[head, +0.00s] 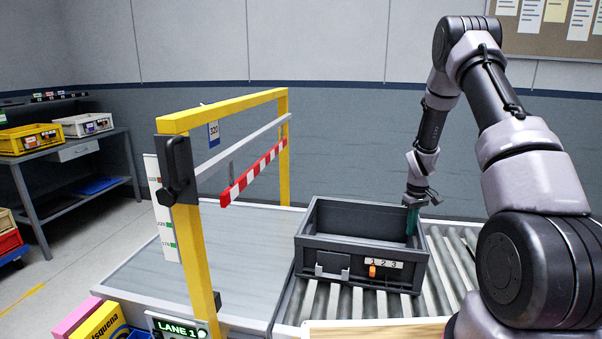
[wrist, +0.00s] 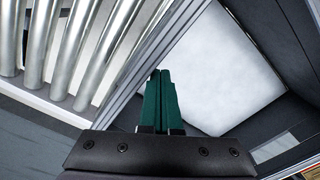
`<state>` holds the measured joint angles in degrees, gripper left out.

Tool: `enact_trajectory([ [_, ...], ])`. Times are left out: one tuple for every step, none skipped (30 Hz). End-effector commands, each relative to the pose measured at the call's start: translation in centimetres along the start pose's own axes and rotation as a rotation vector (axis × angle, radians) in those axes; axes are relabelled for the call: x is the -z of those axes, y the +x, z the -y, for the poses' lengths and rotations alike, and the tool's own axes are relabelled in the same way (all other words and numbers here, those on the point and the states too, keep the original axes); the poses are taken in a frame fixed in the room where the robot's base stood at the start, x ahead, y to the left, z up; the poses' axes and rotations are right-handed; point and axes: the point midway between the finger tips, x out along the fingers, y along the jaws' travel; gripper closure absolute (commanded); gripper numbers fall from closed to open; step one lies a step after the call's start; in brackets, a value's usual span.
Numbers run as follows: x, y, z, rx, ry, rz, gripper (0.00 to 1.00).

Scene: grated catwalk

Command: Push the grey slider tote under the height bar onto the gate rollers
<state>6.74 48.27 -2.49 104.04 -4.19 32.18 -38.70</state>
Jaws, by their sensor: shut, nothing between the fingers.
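The grey slider tote (head: 362,272) stands upright on metal rollers (head: 448,262), right of the yellow gate. Its front carries a "1 2 3" label with an orange slider at the left. The red-and-white height bar (head: 254,172) hangs across the gate, left of the tote. My gripper (head: 411,220) points down at the tote's right end, its green fingers shut and empty. In the wrist view the fingers (wrist: 160,78) overlap the tote's rim (wrist: 150,50), with a pale surface inside the tote beyond. I cannot tell whether they touch the wall.
A smooth grey deck (head: 190,262) lies under the gate; no rollers show there. The yellow gate frame (head: 196,265) has a dark box on its near post and a height scale (head: 162,210) beside it. A "LANE 1" sign (head: 178,329) is below. A shelf with bins (head: 30,138) stands far left.

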Motion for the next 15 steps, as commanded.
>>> enact_trajectory([
  [-0.3,0.0,-0.5,0.0,0.003,0.0,1.0],
  [-0.4,0.0,-0.7,0.0,0.003,0.0,1.0],
  [-0.6,0.0,-1.0,0.0,0.003,0.0,1.0],
  [-0.7,0.0,-1.2,0.0,0.002,0.0,1.0],
  [-0.8,0.0,-1.5,0.0,0.002,0.0,1.0],
  [-1.0,0.0,-1.8,0.0,0.002,0.0,1.0],
  [-1.2,0.0,-2.1,0.0,0.002,0.0,1.0],
  [-1.3,0.0,-2.3,0.0,0.002,0.0,1.0],
  [-1.5,0.0,-2.6,0.0,0.002,0.0,1.0],
  [-1.6,0.0,-2.8,0.0,0.002,0.0,1.0],
  [-1.8,0.0,-3.1,0.0,0.002,0.0,1.0],
  [-2.0,0.0,-3.4,-0.001,0.002,0.0,1.0],
  [-2.1,0.0,-3.6,-0.001,0.002,0.0,1.0],
  [-2.2,0.0,-3.9,-0.001,0.001,0.0,1.0],
  [-2.4,0.0,-4.2,0.0,0.001,0.0,1.0],
])
